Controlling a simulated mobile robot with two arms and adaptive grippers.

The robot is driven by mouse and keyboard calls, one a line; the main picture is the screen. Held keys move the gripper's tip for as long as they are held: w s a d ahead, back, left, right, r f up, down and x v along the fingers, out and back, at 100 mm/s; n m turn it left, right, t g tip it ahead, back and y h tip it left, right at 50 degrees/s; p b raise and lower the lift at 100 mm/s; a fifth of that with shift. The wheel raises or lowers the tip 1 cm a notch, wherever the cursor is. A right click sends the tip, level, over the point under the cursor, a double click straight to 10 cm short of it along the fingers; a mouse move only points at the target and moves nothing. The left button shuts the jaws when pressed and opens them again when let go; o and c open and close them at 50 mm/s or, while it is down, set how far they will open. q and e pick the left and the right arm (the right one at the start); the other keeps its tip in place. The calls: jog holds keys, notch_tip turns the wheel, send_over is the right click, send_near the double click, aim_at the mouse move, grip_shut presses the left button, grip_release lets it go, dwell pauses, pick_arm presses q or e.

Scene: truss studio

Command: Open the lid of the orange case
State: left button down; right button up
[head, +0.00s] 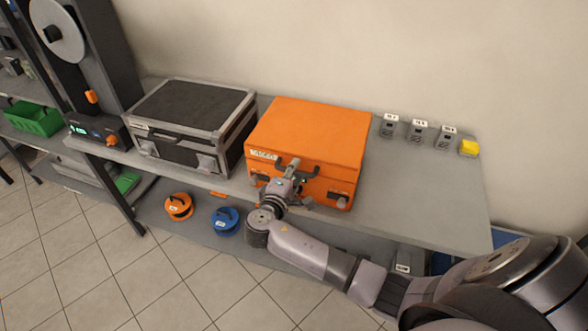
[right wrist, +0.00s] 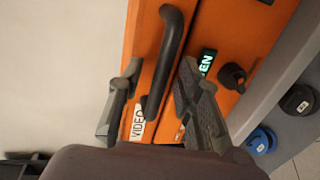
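The orange case (head: 312,130) stands on the bench with its lid down, front towards me. Its front has a black handle (head: 312,171), dark latches and a label reading VIDEO, which also shows in the right wrist view (right wrist: 138,122). My right gripper (head: 291,172) is at the case front, by the handle. In the right wrist view the fingers of my right gripper (right wrist: 160,70) are apart, on either side of the black handle (right wrist: 168,50); contact cannot be told. A dark latch knob (right wrist: 232,75) and a lit green label (right wrist: 207,60) are beside it. My left gripper is out of view.
A black case with metal edges (head: 190,112) stands close left of the orange case. Orange (head: 178,206) and blue (head: 226,221) reels lie on the lower shelf.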

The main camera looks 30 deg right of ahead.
jog(key=shift+w+d, duration=0.2)
jog(key=shift+d, duration=0.05)
jog(key=shift+c, duration=0.3)
grip_shut()
dwell(0.5)
